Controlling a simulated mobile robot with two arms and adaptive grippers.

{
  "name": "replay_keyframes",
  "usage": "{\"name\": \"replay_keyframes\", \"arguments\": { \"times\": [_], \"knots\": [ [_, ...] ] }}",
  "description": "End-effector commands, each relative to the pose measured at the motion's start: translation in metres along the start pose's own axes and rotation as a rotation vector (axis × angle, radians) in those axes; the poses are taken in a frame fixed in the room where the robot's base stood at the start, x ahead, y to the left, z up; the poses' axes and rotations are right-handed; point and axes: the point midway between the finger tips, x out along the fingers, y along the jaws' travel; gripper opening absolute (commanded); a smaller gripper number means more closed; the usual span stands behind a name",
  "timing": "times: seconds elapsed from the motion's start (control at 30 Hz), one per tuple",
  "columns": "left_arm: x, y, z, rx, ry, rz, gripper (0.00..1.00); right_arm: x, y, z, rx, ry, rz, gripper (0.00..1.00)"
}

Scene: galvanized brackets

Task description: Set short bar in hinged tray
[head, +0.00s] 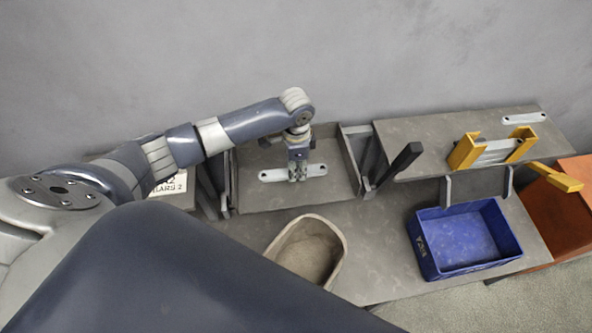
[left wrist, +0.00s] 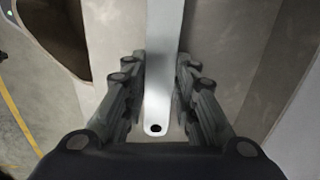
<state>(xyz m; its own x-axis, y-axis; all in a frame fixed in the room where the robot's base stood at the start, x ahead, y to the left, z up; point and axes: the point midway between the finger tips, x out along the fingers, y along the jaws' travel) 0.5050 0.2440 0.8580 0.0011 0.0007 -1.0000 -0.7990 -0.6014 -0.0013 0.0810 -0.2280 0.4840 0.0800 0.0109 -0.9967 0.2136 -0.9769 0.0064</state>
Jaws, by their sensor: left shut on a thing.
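My left gripper (head: 298,176) points down and is shut on a pale metal bar (head: 273,175) with holes near its ends. The bar lies level across the grey tray (head: 262,200), inside its outline in the head view. I cannot tell whether the bar touches the tray floor. In the left wrist view the bar (left wrist: 160,100) runs lengthwise between the two dark fingers (left wrist: 160,95), with one holed end near the palm. My right gripper is not in view.
A black handle (head: 400,165) rises right of the tray. A beige bin (head: 340,240) and a blue crate (head: 470,268) stand in front. On the raised right shelf (head: 415,130) are a yellow fixture (head: 465,152) holding a metal piece and another pale bar (head: 524,118).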

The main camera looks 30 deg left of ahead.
Motion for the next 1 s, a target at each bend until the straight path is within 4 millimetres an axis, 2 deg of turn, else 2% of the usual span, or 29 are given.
{"name": "replay_keyframes", "arguments": {
  "times": [0.1,0.2,0.5,0.53,0.6,1.0],
  "knots": [
    [0.016,0.001,0.0,-0.001,-0.001,0.003,0.0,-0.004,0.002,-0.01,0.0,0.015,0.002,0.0],
    [0.024,0.0,0.0,0.0,0.0,0.0,0.0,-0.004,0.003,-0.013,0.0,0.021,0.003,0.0],
    [0.026,0.0,0.0,0.0,0.0,0.0,0.0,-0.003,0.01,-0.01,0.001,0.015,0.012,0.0],
    [0.027,0.001,0.0,0.0,-0.001,0.001,0.29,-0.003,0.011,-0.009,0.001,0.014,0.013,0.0],
    [0.027,0.001,0.0,0.0,-0.001,0.001,0.44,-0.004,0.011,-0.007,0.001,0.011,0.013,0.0],
    [0.023,0.0,0.0,0.0,0.001,0.0,0.46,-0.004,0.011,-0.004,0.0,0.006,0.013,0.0]
  ]
}}
